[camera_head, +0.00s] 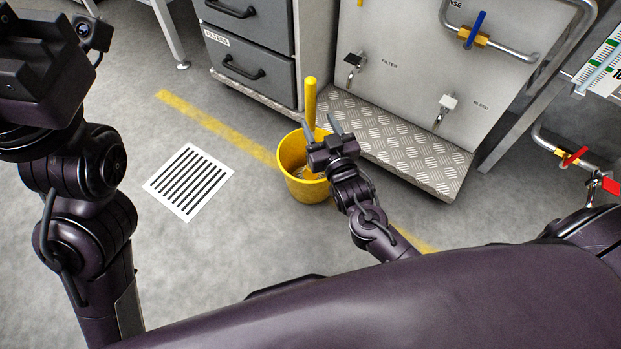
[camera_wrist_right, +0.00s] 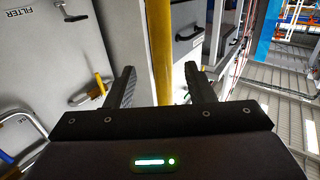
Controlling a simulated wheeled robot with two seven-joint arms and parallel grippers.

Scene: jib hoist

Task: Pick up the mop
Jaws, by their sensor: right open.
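The mop's yellow handle (camera_head: 310,98) stands nearly upright in a yellow bucket (camera_head: 296,180) on the floor. The mop's lower end is mostly hidden in the bucket and behind my right gripper. My right gripper (camera_head: 321,127) is open above the bucket's right side, next to the handle. In the right wrist view the handle (camera_wrist_right: 161,50) runs vertically between the two spread fingers (camera_wrist_right: 159,72); I cannot tell whether it is within their reach. My left gripper's dark body (camera_head: 35,65) shows at the upper left; its fingers are not visible.
A tread-plate step (camera_head: 400,145) under a panel with valves lies right of the bucket. A grey drawer cabinet (camera_head: 246,65) stands behind. A striped floor grate (camera_head: 188,182) and a yellow floor line (camera_head: 215,127) are left of the bucket.

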